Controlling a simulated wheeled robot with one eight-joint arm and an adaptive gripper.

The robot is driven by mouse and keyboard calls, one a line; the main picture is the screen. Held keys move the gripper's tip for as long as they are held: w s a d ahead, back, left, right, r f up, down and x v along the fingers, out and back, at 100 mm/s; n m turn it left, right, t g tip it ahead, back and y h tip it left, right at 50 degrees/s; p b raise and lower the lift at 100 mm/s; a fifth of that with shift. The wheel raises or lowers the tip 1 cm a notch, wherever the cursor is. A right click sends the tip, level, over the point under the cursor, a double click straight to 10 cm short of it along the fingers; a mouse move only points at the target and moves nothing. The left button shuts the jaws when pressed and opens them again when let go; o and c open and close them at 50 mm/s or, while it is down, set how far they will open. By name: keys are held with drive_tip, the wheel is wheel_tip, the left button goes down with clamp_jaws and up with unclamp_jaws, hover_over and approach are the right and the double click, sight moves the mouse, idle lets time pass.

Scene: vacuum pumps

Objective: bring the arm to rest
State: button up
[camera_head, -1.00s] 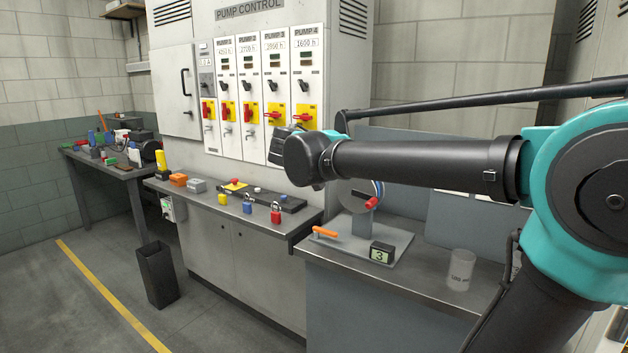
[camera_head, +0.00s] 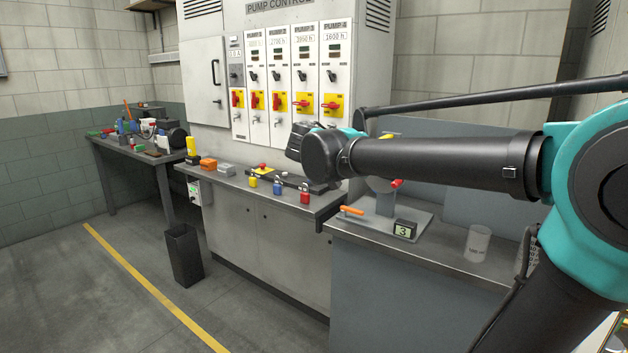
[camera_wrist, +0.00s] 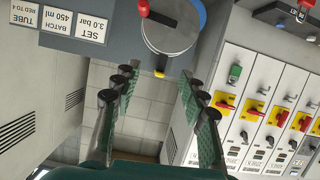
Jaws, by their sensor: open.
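My gripper shows in the wrist view (camera_wrist: 158,115) with its two fingers spread wide apart. Nothing is between the fingers; wall blocks and cabinet fronts show behind them. In the head view my arm reaches across from the right, over the grey bench, and its wrist end is in front of the pump control cabinet (camera_head: 270,120). The fingers are hidden in that view.
The grey bench (camera_head: 455,255) carries a plate with an orange handle (camera_head: 352,210), a black box marked 3 (camera_head: 405,229) and a clear beaker (camera_head: 478,243). Padlocks (camera_head: 278,187) line the cabinet ledge. A black bin (camera_head: 183,255) stands on the open floor at left.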

drive_tip(key=s+d+f+n+g+y, duration=0.25)
drive_tip(key=s+f, duration=0.25)
drive_tip(key=f, duration=0.5)
drive_tip(key=s+d+f+n+g+y, duration=0.15)
drive_tip(key=s+d+f, duration=0.35)
drive_tip(key=f, duration=0.5)
drive_tip(key=s+d+f+n+g+y, duration=0.1)
drive_tip(key=s+d+f+g, duration=0.1)
drive_tip(key=s+f, duration=0.65)
drive_tip(key=s+a+f+n+g+y, duration=0.1)
drive_tip(key=s+f, duration=0.4)
drive_tip(key=f, duration=0.5)
drive_tip(key=a+n+y, duration=0.1)
drive_tip(key=y, duration=0.1)
drive_tip(key=shift+s+a+y, duration=0.3)
drive_tip(key=shift+s+a, duration=0.1)
